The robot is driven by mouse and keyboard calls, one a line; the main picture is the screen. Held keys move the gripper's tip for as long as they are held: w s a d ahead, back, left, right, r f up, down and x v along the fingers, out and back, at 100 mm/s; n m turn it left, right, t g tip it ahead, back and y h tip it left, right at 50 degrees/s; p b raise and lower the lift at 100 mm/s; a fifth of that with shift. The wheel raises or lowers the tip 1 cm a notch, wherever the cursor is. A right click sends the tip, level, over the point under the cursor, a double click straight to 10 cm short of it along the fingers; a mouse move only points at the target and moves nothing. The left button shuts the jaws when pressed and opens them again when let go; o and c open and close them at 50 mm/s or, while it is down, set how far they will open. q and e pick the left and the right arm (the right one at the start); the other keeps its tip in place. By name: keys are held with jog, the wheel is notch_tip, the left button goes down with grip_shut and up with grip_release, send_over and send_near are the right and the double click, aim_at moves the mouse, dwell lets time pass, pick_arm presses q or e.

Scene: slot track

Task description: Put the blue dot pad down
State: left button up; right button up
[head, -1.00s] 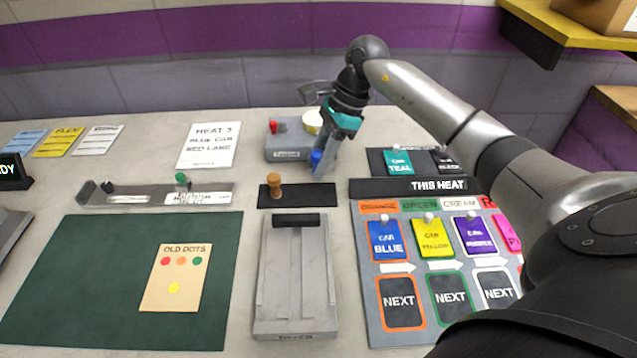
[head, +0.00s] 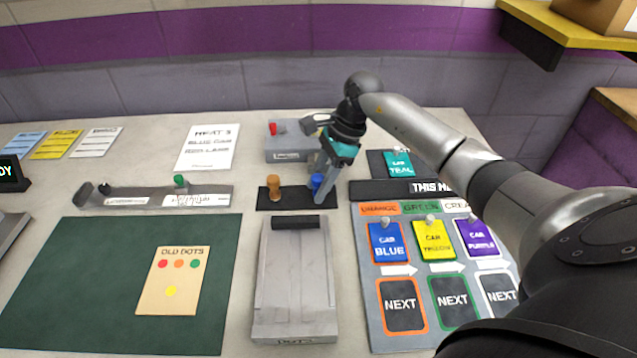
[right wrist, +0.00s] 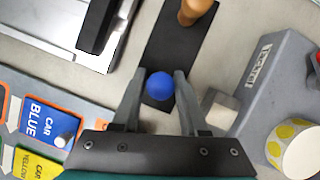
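The blue dot pad (head: 317,182) shows as a round blue knob; its lower part is hidden. My right gripper (head: 321,190) has its fingers on either side of the blue knob (right wrist: 160,86) and holds it. The pad is over the right end of a black mat (head: 296,200), beside an orange-brown knobbed pad (head: 274,187) at the mat's left; a gap separates them. Whether the blue pad touches the mat cannot be told. The brown pad also shows at the top of the right wrist view (right wrist: 194,10). My left gripper is not in view.
A grey box with a red knob (head: 284,155) stands behind the mat. A grey slotted block (head: 295,290) lies in front. A card board (head: 395,210) is to the right, a green mat (head: 90,290) to the left. A yellow-dotted roll (right wrist: 302,150) is by the grey box.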

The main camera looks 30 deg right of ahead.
jog(key=shift+o, duration=1.3)
jog(key=shift+r, duration=0.2)
jog(key=p+v, duration=0.1)
jog(key=v, duration=1.1)
